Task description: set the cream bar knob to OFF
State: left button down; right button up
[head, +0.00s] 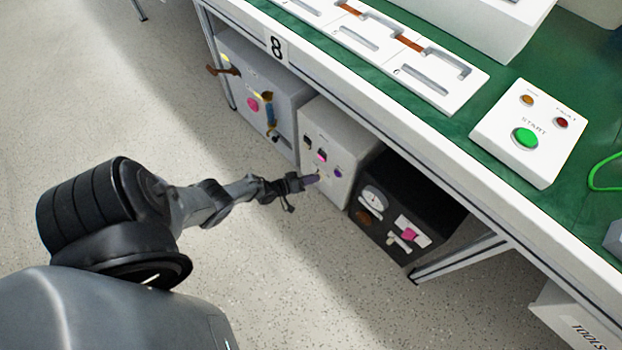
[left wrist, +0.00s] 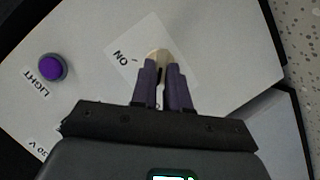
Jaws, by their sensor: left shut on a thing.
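The cream bar knob (left wrist: 158,54) shows in the left wrist view between the tips of my left gripper (left wrist: 164,72). The purple fingers are shut on it and hide much of it. An ON label with a mark (left wrist: 124,58) shows on the white plate beside the knob. No OFF label can be read; the fingers cover part of the plate. In the head view my left gripper (head: 311,179) is at the front of the white box (head: 346,128) under the bench, and the knob is too small to tell there. My right gripper is not in view.
A purple LIGHT button (left wrist: 52,67) is on the same panel. A grey box (head: 285,92) with a pink button and levers stands left of the white box. A dark box (head: 432,188) with a gauge stands to the right. The bench edge (head: 408,160) overhangs the boxes. Open floor lies in front.

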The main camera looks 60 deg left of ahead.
pick_arm(q)
jog(key=shift+s+f, duration=0.15)
jog(key=shift+f, duration=0.05)
jog(key=c, duration=1.6)
grip_release()
jog(key=o, duration=0.5)
jog(key=shift+r, duration=0.15)
jog(key=shift+r, duration=0.1)
jog(key=shift+p+v, duration=2.5)
jog(key=shift+v, duration=2.8)
